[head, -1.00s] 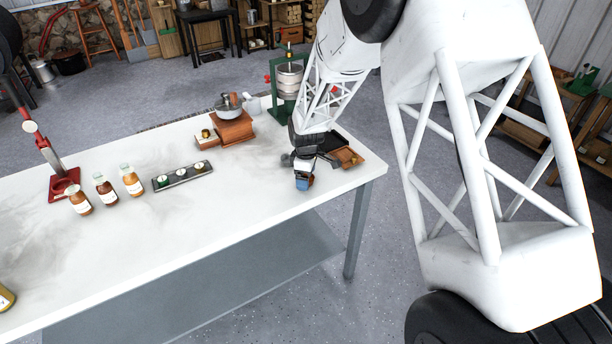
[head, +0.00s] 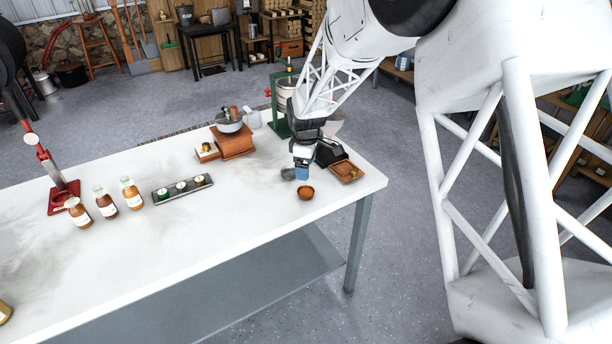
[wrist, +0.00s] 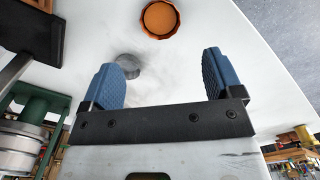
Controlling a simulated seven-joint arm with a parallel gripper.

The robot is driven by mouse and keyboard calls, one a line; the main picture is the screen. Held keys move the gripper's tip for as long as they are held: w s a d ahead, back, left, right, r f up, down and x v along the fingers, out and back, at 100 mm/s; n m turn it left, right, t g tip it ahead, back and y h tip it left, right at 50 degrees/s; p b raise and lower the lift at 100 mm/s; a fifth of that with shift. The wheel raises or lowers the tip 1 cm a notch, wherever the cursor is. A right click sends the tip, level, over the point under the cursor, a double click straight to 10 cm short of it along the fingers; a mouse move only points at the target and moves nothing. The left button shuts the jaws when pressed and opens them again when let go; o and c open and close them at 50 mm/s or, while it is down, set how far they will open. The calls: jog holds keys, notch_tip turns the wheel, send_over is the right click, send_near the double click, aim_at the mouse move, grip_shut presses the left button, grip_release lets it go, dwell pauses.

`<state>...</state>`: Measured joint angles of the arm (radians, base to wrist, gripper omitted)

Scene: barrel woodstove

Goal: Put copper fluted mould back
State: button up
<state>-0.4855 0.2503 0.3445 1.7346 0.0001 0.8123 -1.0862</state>
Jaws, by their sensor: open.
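The copper fluted mould (head: 305,192) is a small round orange-brown cup on the white table near its front right edge. In the wrist view the mould (wrist: 160,19) shows at the top, beyond the fingertips and apart from them. My gripper (head: 301,174) is just behind the mould, pointing down. Its two blue fingers (wrist: 160,80) are spread wide, with nothing held between them. A small grey object (head: 288,174) sits beside the gripper; it also shows between the fingers in the wrist view (wrist: 128,66), farther off on the table.
A wooden tray (head: 357,177) and a dark box stand right of my gripper. A green-framed press (head: 281,124) and a wooden block with a pot (head: 237,148) stand behind. A gauge strip (head: 181,190) and several bottles (head: 131,195) are left. The front middle of the table (head: 230,220) is clear.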

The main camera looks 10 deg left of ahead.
jog(key=shift+r, duration=1.15)
jog(key=s+d+r+m, duration=0.3)
jog(key=s+d+r, duration=0.3)
jog(key=d, duration=0.2)
jog(key=s+d+r+m+t, duration=0.1)
jog(key=s+d+r+m, duration=0.2)
jog(key=s+d+r, duration=0.4)
jog(key=s+d+r+m, duration=0.3)
jog(key=s+d+r, duration=0.1)
jog(key=d, duration=0.5)
jog(key=s+d+m, duration=0.4)
jog(key=s+d, duration=0.3)
jog(key=s, duration=0.5)
jog(key=s+d+r+m+t, duration=0.1)
jog(key=s+d+m, duration=0.4)
jog(key=s, duration=0.7)
jog(key=shift+s+d+r+t, duration=0.15)
jog(key=shift+d+t, duration=0.15)
jog(key=shift+d, duration=0.55)
